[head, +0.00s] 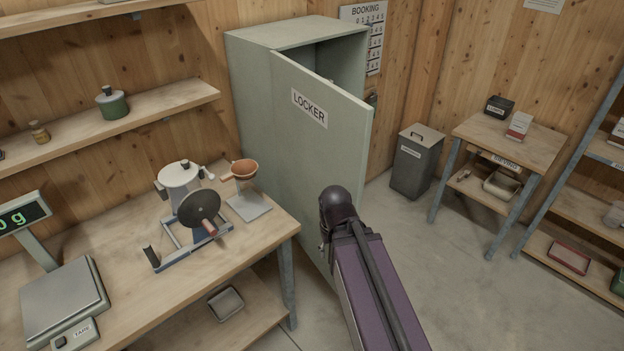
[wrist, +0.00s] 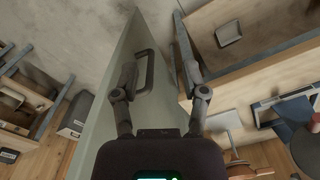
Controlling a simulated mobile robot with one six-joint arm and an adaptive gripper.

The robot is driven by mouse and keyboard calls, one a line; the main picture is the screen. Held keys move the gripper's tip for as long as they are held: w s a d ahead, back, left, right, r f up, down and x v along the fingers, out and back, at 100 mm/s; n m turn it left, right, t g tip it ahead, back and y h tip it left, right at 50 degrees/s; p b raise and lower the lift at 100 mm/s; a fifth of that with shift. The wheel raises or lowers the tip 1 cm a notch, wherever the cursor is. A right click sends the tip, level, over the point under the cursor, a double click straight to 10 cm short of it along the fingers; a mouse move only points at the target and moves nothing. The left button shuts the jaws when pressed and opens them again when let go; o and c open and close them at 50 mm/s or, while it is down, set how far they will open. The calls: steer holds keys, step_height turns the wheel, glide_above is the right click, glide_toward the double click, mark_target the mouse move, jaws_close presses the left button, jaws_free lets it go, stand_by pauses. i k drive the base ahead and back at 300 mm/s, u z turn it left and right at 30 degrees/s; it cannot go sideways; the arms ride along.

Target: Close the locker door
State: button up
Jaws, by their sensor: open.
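The grey-green locker (head: 255,75) stands in the corner with its door (head: 305,150) swung open toward me. The door's outer face carries a LOCKER label. In the wrist view the door (wrist: 100,105) runs along the left, with its dark handle (wrist: 148,72) on the face. My gripper (wrist: 160,66) is open and empty. Its left finger overlaps the door beside the handle, and its right finger is beyond the handle's right side. I cannot tell whether either touches. In the head view my arm hides the gripper and the handle.
A grey bin (head: 412,165) and small table (head: 500,143) stand at the right. Floor (head: 465,275) is clear right of my arm.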

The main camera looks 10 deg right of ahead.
mark_target(322, 131)
steer(key=k, duration=1.3)
steer(key=u, duration=0.35)
steer(key=i, duration=0.65)
steer(key=u, duration=0.05)
